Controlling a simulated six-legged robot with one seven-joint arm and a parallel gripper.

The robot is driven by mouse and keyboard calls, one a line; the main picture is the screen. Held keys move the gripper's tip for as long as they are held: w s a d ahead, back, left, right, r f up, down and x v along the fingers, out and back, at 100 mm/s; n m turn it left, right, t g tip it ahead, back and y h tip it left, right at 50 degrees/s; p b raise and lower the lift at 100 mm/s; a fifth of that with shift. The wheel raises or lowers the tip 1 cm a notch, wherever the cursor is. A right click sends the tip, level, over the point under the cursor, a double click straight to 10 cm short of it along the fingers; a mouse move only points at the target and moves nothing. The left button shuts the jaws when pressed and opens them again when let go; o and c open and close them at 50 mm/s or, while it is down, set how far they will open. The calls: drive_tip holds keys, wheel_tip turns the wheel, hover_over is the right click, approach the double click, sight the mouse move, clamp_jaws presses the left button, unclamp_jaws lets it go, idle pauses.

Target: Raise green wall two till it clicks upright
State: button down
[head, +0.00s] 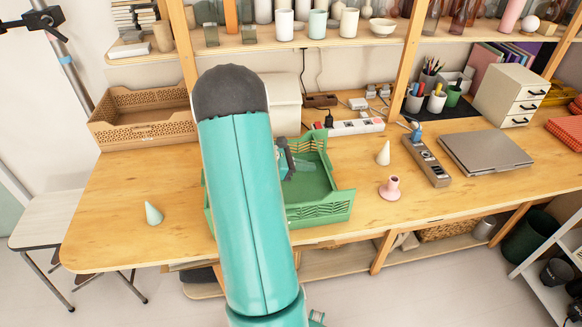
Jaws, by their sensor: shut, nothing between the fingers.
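A green folding crate (318,212) sits on the wooden table, near its front edge. Its front wall stands up at the near side. A slatted wall part (310,141) shows at the back, and its exact angle is hard to tell. The green floor (313,184) shows bare on the right. My arm hides most of the crate's left half, and I cannot tell which wall is number two. My gripper (291,165) is over the crate's inside, near the back and just right of my arm. It is shut and empty. Whether it touches a wall is unclear.
A white cone (383,153) and a pink holder (391,188) stand right of the crate, before a power strip (427,160) and a laptop (486,151). A tan crate (145,115) is at the back left. A pale cone (153,213) stands front left, with clear table around it.

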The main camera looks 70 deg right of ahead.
sight(329, 163)
drive_tip(key=shift+s+d+r, duration=0.2)
drive_tip(key=shift+s, duration=0.2)
drive_tip(key=shift+s+d+r, duration=0.2)
drive_tip(key=shift+s, duration=0.2)
drive_tip(key=s+d+t, duration=0.1)
drive_tip(key=s+r+t+y, duration=0.1)
drive_tip(key=s, duration=0.1)
drive_tip(key=s+d+r+t+y, duration=0.1)
drive_tip(key=shift+s+d+r, duration=0.1)
drive_tip(key=shift+s+d, duration=0.1)
drive_tip(key=shift+d, duration=0.15)
drive_tip(key=shift+s+d, duration=0.15)
drive_tip(key=shift+s, duration=0.1)
drive_tip(key=w, duration=0.1)
drive_tip(key=w+a, duration=0.1)
drive_tip(key=w, duration=0.1)
drive_tip(key=w+a, duration=0.1)
drive_tip(key=shift+w+a+r, duration=0.15)
drive_tip(key=shift+a+r, duration=0.05)
drive_tip(key=shift+r, duration=0.2)
drive_tip(key=v, duration=0.8)
drive_tip(key=shift+r, duration=0.6)
drive_tip(key=shift+a, duration=0.1)
